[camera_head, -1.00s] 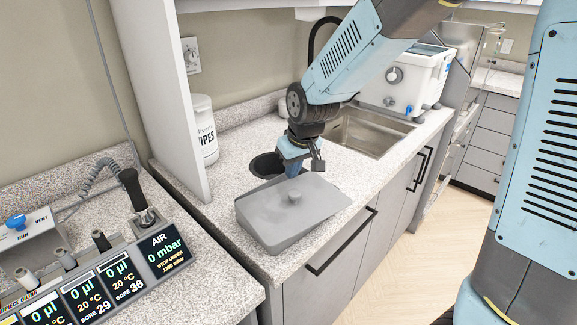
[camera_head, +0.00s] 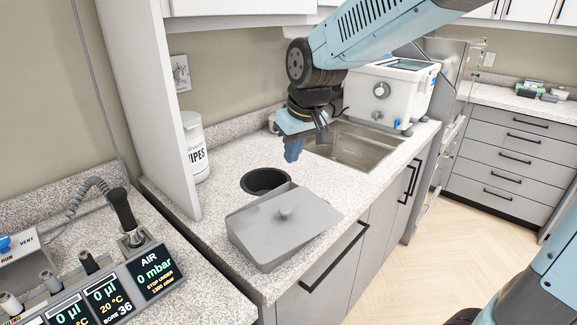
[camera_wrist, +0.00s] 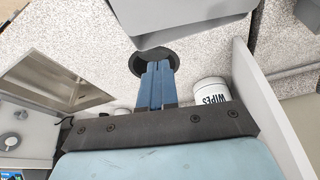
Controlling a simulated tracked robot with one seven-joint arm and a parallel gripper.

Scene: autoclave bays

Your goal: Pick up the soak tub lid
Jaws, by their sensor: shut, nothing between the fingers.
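The grey tub edge (camera_wrist: 190,28) shows at the top of that view; the knob is not visible there.
A round dark opening (camera_head: 265,181) is in the counter behind the tub. A wipes canister (camera_head: 194,147) stands by the wall panel at left. The sink (camera_head: 352,145) and a white machine (camera_head: 390,92) are farther right. Speckled counter is bare left of the tub.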

